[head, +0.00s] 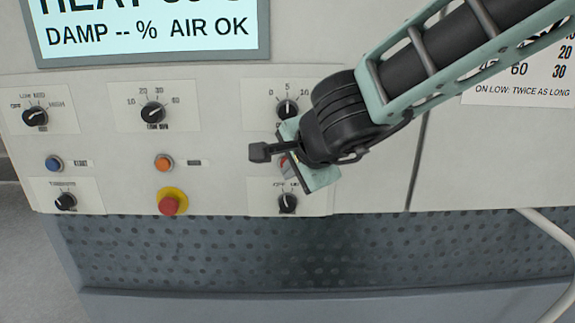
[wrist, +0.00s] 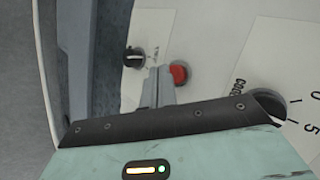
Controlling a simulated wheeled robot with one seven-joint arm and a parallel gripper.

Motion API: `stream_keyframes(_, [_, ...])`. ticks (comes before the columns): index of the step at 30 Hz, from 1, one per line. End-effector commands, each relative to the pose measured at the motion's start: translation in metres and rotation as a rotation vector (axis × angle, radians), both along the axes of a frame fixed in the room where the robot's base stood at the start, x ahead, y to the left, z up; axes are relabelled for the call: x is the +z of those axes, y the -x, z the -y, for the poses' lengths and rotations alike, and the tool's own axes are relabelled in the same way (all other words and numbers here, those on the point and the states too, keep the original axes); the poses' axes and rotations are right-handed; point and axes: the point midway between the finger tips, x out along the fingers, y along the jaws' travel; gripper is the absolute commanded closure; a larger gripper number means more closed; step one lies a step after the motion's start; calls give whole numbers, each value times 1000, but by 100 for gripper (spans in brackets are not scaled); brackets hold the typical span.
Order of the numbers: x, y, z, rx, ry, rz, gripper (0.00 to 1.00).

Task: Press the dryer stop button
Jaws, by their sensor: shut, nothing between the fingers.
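A red button (wrist: 179,74) shows in the wrist view between two dials. In the head view only a sliver of red (head: 284,163) shows, the rest hidden behind my gripper. Its label cannot be read, so I cannot confirm that it is the dryer stop. My gripper (head: 259,152) is shut and empty in front of the panel's right column, its tips pointing left in the head view. In the wrist view the shut fingers (wrist: 161,74) are right beside the red button. I cannot tell whether they touch the panel.
A red mushroom button (head: 170,204) on a yellow base, an orange button (head: 163,162) and a blue button (head: 54,163) sit to the left. Dials (head: 288,203) lie above and below the red button. A display (head: 150,28) is overhead; perforated grey metal (head: 210,250) is below.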

Motion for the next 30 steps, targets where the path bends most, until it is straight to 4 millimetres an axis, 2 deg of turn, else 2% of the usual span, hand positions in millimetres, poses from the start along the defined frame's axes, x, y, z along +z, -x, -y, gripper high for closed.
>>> stream_keyframes(6, [1,-7,0,0,0,0,100])
stream_keyframes(30, [1,-12,1,0,0,0,100])
